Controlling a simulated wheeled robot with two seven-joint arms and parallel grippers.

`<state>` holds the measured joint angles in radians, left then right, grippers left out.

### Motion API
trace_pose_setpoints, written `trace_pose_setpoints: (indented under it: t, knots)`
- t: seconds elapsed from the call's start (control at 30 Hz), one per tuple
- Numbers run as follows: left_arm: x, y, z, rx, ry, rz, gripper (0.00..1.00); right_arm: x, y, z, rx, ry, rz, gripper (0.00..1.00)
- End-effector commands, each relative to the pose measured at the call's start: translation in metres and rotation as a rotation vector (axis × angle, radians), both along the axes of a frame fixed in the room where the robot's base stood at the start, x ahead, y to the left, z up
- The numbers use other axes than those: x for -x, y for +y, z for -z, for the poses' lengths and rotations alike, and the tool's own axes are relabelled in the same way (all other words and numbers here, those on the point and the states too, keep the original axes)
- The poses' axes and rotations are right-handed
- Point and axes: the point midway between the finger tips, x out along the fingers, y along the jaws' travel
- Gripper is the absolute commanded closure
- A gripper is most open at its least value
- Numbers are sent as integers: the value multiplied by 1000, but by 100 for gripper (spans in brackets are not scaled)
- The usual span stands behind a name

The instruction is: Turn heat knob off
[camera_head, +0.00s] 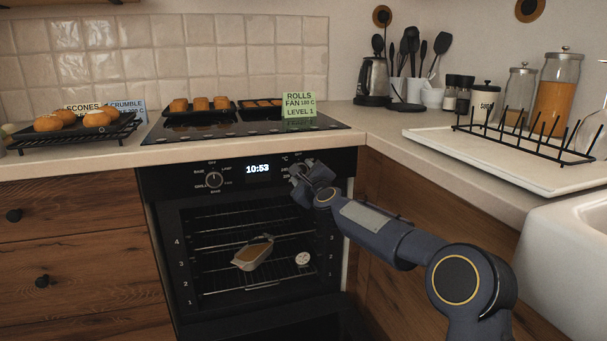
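The black oven (163,179) has a control panel with a lit clock (257,169) reading 10:53. A round knob (214,180) with printed markings around it sits on the left of the panel. A °C mark shows on the right of the panel, beside my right gripper (299,184). The gripper is at that right part of the panel and covers the spot where a second knob would be, so that knob is hidden. I cannot tell whether its fingers are open or shut, or touching anything. My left gripper is not in view.
Inside the oven, a dish (253,253) and a small round dial (302,259) are on the racks. Trays of baked goods (201,104) and a green rolls card (299,105) stand on top. A drying rack (524,134) and sink (575,250) are at right.

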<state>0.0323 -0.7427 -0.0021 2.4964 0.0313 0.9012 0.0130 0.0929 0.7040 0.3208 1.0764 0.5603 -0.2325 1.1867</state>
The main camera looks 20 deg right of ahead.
Motion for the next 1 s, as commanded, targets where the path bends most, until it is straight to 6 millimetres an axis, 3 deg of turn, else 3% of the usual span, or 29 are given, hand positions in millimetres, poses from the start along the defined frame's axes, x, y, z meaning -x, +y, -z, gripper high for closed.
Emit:
trace_pose_setpoints:
  t: [0.03, 0.2, 0.57, 1.0]
  knots:
    - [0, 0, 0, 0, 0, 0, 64, 0, 0, 0, 0, 0, 0, 62]
    - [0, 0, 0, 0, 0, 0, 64, 0, 0, 0, 0, 0, 0, 84]
    - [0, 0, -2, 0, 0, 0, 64, 0, 0, 0, 64, -1, -1, 84]
    - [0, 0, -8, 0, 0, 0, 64, 0, 0, -1, 414, -12, -2, 84]
